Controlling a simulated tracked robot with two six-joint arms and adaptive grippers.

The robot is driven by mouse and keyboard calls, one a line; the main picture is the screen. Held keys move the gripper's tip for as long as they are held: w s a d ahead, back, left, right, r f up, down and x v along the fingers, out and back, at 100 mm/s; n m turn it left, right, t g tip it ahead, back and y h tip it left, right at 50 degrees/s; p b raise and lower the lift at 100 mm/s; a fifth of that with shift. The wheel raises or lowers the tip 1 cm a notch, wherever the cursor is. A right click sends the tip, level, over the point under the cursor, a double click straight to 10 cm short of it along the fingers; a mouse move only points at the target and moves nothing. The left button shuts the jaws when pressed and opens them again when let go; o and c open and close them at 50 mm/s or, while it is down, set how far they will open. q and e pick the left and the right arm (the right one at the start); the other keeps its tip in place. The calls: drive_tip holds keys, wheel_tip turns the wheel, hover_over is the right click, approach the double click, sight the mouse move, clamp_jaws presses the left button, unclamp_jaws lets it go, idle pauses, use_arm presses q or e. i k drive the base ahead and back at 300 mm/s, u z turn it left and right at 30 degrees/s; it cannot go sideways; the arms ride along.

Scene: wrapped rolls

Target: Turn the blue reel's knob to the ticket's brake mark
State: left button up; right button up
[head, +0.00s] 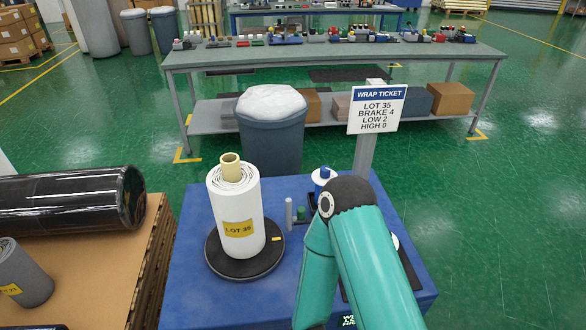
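The wrap ticket (376,108) stands on a grey post behind the blue machine top and reads LOT 35, BRAKE 4, LOW 2, HIGH 0. A small blue and white round part (322,176), possibly the blue reel, shows behind my teal arm. That arm, which comes in from the lower right, bends over the machine and hides much of its right side. I cannot make out a knob or its marks. Neither gripper shows.
A white roll labelled LOT 35 (236,208) stands on a black turntable (216,252) on the blue machine top (190,290). A covered bin (270,140) stands behind.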

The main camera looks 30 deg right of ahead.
sight(325, 170)
drive_tip(key=u, duration=0.3)
drive_tip(key=k, duration=1.8)
drive_tip(key=z, duration=0.8)
drive_tip(key=i, duration=1.05)
